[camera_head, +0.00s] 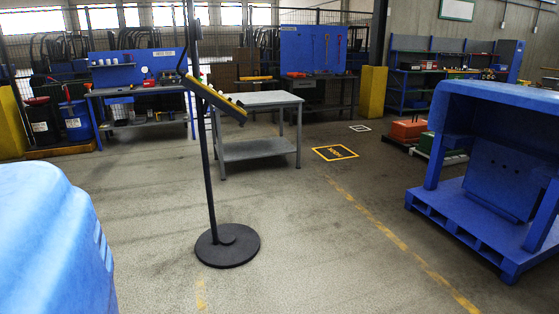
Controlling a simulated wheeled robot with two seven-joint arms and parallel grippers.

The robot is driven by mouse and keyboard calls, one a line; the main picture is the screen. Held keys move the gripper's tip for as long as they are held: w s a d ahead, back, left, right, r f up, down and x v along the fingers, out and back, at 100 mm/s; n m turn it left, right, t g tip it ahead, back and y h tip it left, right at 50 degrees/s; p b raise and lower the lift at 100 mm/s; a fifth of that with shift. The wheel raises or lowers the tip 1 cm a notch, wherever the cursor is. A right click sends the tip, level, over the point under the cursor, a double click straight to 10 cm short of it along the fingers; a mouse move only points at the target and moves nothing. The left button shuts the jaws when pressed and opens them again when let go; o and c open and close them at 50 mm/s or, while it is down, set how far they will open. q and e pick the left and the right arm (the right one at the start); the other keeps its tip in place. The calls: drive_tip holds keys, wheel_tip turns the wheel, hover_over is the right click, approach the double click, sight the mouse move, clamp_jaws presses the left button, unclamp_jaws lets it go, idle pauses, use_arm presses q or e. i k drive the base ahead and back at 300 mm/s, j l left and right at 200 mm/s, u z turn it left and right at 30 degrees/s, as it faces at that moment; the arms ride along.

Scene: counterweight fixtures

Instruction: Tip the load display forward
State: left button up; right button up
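The load display (216,98) looks like a dark panel with a yellow edge, mounted on a thin black post left of the picture's middle. It is seen nearly edge-on and slopes down to the right. The post rises from a round black base (240,246) on the floor and continues above the panel out of the top of the picture. The display's face is mostly hidden at this angle. Neither of my grippers is in view, and nothing is seen touching the display.
A grey table (262,150) stands behind the display. A blue fixture (475,222) fills the right side, and a large blue rounded shape (45,245) fills the lower left. Workbenches and yellow posts (372,92) line the back. The floor around the base is clear.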

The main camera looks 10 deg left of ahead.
sight(199, 30)
drive_tip(key=i+j+u, duration=0.15)
drive_tip(key=i+u, duration=0.25)
drive_tip(key=i, duration=0.75)
drive_tip(key=i+l+u, duration=0.2)
drive_tip(key=i+u, duration=0.15)
drive_tip(key=i, duration=0.8)
